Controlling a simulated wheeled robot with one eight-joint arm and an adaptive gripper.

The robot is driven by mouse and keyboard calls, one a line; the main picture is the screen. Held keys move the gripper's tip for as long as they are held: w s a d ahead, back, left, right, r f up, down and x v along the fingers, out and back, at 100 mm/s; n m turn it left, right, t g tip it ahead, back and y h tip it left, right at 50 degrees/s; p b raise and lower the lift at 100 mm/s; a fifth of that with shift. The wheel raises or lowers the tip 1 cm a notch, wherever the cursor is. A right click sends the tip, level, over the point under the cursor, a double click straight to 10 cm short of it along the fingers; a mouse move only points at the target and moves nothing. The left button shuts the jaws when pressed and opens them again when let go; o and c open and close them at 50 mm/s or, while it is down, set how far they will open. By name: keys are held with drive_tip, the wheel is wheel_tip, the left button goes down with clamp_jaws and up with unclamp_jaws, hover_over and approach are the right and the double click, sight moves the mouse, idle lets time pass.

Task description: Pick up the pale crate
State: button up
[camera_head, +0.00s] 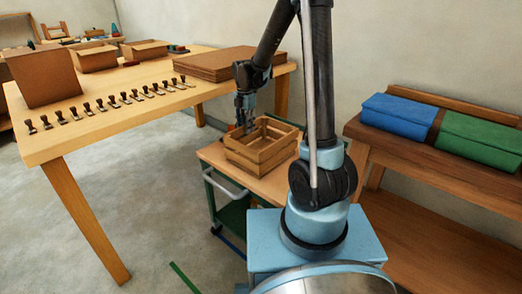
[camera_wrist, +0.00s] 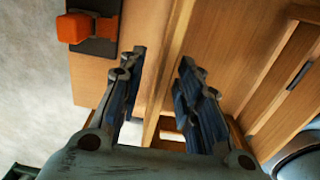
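The pale crate (camera_head: 262,146), a slatted open wooden box, stands upright on the wooden top of a green cart. My gripper (camera_head: 247,125) points down at the crate's back-left rim in the head view. In the wrist view my gripper (camera_wrist: 163,60) is open, its two dark fingers apart. A wall of the pale crate (camera_wrist: 178,35) runs through the gap between them, and I see no clear grip on it. The lower part of this wall is partly hidden by the gripper. The crate looks empty.
A workbench (camera_head: 130,105) with a row of hand tools, boxes and brown boards (camera_head: 215,63) stands behind left.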

drive_tip(key=shift+s+f, duration=0.15)
drive_tip(key=shift+f, duration=1)
drive_tip(key=shift+s+f, duration=0.15)
drive_tip(key=shift+f, duration=0.95)
clamp_jaws()
